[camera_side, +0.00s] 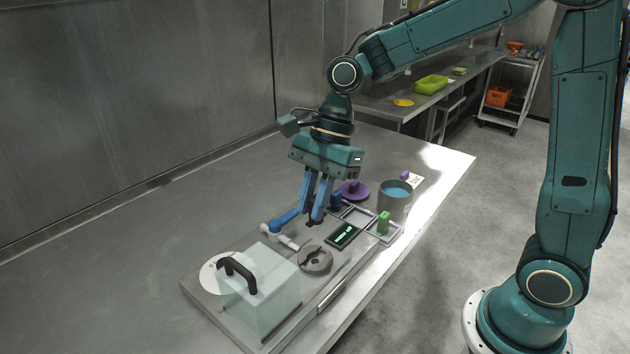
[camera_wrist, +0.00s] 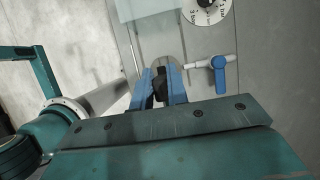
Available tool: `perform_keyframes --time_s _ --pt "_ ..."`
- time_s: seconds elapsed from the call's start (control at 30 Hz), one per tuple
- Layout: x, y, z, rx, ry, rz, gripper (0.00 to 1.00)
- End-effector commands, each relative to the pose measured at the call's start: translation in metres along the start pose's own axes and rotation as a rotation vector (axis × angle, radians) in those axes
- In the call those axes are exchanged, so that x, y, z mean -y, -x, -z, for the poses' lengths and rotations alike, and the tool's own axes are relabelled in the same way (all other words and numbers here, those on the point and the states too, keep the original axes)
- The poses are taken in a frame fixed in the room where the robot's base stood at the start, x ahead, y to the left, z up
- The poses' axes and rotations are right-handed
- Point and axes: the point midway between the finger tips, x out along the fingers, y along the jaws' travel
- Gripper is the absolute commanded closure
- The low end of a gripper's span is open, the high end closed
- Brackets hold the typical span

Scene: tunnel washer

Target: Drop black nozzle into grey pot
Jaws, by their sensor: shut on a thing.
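My gripper (camera_side: 311,208) has its blue fingers pointing down over the middle of the work board. It is shut on the black nozzle (camera_wrist: 159,84), which is mostly hidden between the fingers. In the side view a small dark part of the nozzle (camera_side: 312,222) shows at the fingertips. The grey pot (camera_side: 393,208) is an upright open cylinder with blue inside, at the board's far right end. The gripper is left of the pot and well apart from it.
A round grey slotted part (camera_side: 315,260) lies below the gripper. A blue-handled valve (camera_side: 284,220), a pale clear box (camera_side: 262,290) with a black handle, a display (camera_side: 342,235), a green block (camera_side: 383,223) and a purple disc (camera_side: 354,191) stand around. The table at left is clear.

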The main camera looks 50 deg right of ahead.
Motion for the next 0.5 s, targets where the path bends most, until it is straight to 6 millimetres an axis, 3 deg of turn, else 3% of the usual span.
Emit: perform_keyframes --time_s 0.27,0.5 --pt "0.002 0.003 0.005 0.0 -0.015 0.006 1.0" --pt "0.01 0.017 0.03 0.001 -0.089 0.036 1.0"
